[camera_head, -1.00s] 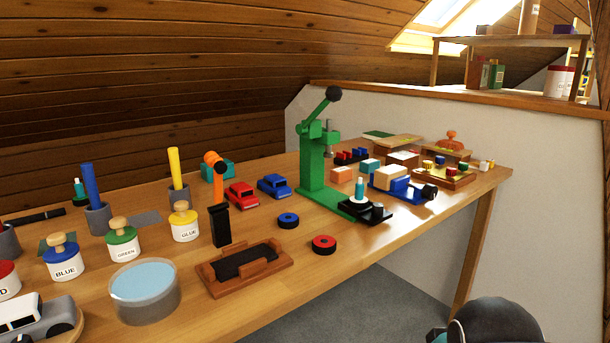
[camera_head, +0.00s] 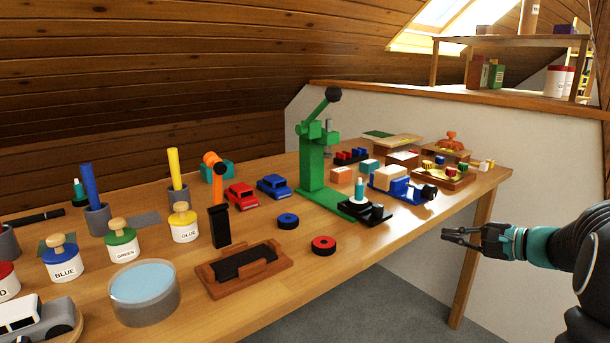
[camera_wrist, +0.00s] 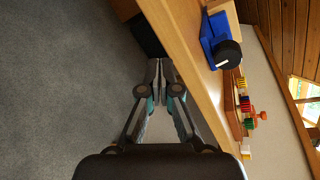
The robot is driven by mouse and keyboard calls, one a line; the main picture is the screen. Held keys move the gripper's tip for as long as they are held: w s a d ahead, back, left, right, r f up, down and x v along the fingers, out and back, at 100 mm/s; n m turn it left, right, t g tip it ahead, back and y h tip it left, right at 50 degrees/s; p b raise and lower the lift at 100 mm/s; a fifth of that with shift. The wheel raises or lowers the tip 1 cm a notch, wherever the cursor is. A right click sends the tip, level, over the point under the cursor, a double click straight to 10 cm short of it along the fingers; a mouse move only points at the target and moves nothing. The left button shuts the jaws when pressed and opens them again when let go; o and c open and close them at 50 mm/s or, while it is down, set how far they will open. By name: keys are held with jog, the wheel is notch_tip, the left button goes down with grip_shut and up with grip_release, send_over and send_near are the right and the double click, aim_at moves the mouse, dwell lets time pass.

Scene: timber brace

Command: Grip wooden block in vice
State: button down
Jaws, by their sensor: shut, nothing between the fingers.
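A blue vice (camera_head: 405,190) with a dark round knob stands near the right part of the bench's front edge. A pale wooden block (camera_head: 389,172) sits at the vice's left end; I cannot tell whether the jaws clamp it. In the wrist view the blue vice (camera_wrist: 209,38) and its black knob are at the upper right, with a pale wooden block (camera_wrist: 224,12) at the top edge. My gripper (camera_head: 447,237) is shut and empty, off the bench's front edge, right of and lower in the picture than the vice. Its fingertips (camera_wrist: 160,70) meet in the wrist view.
A green press (camera_head: 313,165) stands left of the vice, with a black-based stand (camera_head: 377,213) between. Small blocks (camera_head: 341,175) and a board with coloured knobs (camera_head: 455,180) crowd around the vice. The bench edge and leg (camera_head: 474,260) lie near my gripper; open floor is below.

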jog(key=w+r+t, duration=0.1)
jog(key=w+r, duration=0.1)
jog(key=w+r+t+y, duration=0.1)
jog(key=w+r, duration=0.1)
jog(key=w+a+r+t, duration=0.1)
jog(key=w+r, duration=0.1)
jog(key=r, duration=0.1)
jog(key=shift+w+a+m+p, duration=0.1)
jog(key=shift+w+m+p, duration=0.2)
jog(key=shift+m, duration=0.1)
jog(key=shift+x, duration=0.95)
jog(key=shift+w+d+f+b, duration=0.15)
jog(key=shift+d+f+b, duration=0.05)
jog(key=shift+d+b, duration=0.2)
jog(key=shift+f+b, duration=0.35)
jog(key=shift+b, duration=1.35)
jog(key=shift+s+a+r, duration=0.2)
jog(key=shift+s+a, duration=0.05)
jog(key=shift+s, duration=0.05)
dwell(0.5)
jog(key=shift+b+v, duration=0.7)
jog(key=shift+v, duration=2.2)
jog(key=shift+r, duration=0.15)
